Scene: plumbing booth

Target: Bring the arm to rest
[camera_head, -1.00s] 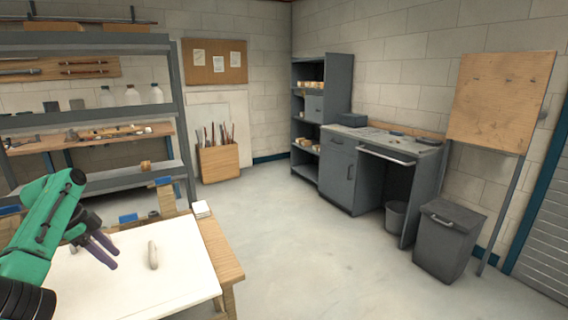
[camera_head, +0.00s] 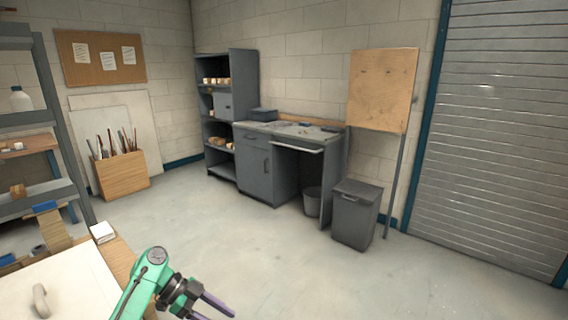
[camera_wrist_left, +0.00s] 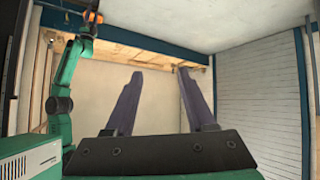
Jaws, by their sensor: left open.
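My left gripper (camera_head: 217,305) is at the bottom of the head view, to the right of the white work board (camera_head: 72,281). It has two dark purple fingers on a green arm and is empty. In the left wrist view, my left gripper (camera_wrist_left: 160,73) shows both fingers spread wide with nothing between them. A pale curved piece (camera_head: 41,300) lies on the white board, apart from the gripper.
The wooden table edge (camera_head: 122,262) is left of the gripper. Open grey floor (camera_head: 260,255) lies beyond. A grey bin (camera_head: 355,215), a grey workbench (camera_head: 262,170) and a roller shutter (camera_head: 505,140) stand further back. A rack (camera_head: 45,195) is at left.

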